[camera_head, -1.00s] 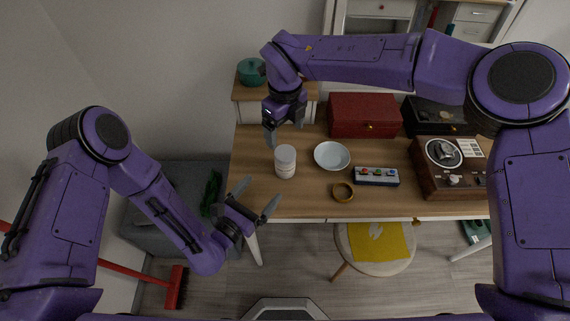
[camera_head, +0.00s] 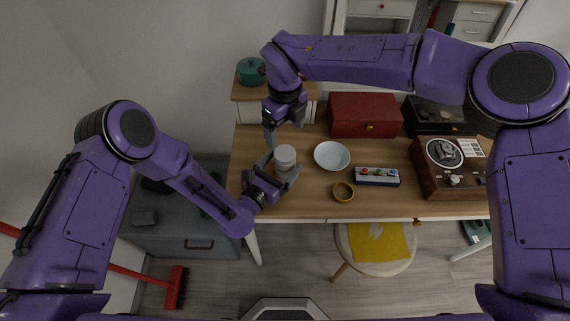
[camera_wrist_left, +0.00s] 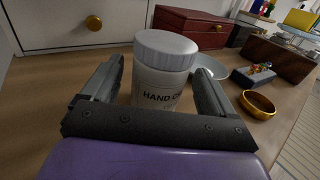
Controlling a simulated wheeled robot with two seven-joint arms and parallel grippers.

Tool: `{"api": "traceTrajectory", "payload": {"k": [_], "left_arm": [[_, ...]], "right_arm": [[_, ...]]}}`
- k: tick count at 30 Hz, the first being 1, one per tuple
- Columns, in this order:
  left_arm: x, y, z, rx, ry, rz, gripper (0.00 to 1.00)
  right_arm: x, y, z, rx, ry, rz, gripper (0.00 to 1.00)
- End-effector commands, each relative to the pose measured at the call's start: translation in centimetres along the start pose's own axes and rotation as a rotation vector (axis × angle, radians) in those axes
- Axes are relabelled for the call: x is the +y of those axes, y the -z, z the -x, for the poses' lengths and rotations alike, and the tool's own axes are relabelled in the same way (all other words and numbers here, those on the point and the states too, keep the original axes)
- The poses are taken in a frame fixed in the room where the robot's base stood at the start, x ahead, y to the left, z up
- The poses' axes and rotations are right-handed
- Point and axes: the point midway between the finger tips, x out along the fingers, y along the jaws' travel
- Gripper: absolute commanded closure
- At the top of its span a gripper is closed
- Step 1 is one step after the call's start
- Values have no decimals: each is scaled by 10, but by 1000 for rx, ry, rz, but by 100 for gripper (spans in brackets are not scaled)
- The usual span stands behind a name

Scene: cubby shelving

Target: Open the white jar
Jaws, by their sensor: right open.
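The white jar (camera_head: 285,157) stands upright near the left end of the wooden table, with its ridged lid on. In the left wrist view the jar (camera_wrist_left: 163,85) shows dark lettering, partly hidden low down by the gripper's base. My left gripper (camera_head: 281,167) is open, with one finger on each side of the jar's body, below the lid. In the left wrist view, gaps show between the jar and the fingers of the gripper (camera_wrist_left: 158,76). My right gripper (camera_head: 284,126) is open and empty, above and behind the jar, pointing down.
A pale bowl (camera_head: 332,156) is right of the jar. A brass ring-like bowl (camera_head: 343,192), a button box (camera_head: 377,177) and a record player (camera_head: 451,174) lie farther right. A red chest (camera_head: 364,116) stands behind. A green pot (camera_head: 251,71) sits on a small cabinet at back left.

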Motion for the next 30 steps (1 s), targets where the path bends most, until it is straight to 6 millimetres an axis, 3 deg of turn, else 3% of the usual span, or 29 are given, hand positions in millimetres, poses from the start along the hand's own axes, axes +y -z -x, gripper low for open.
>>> {"api": "traceTrajectory", "payload": {"k": [1, 6, 8, 11, 14, 30], "left_arm": [[0, 0, 0, 0, 0, 0, 30], [0, 0, 0, 0, 0, 0, 86], [0, 0, 0, 0, 0, 0, 100], [0, 0, 0, 0, 0, -1, 100], [0, 0, 0, 0, 0, -1, 100], [0, 0, 0, 0, 0, -1, 100]], "right_arm": [[0, 0, 0, 0, 0, 0, 13], [0, 0, 0, 0, 0, 0, 13], [0, 0, 0, 0, 0, 0, 13], [1, 0, 0, 2, -1, -42, 13], [4, 0, -2, 8, -2, -200, 13], [12, 3, -6, 36, 21, -1931, 13]]}}
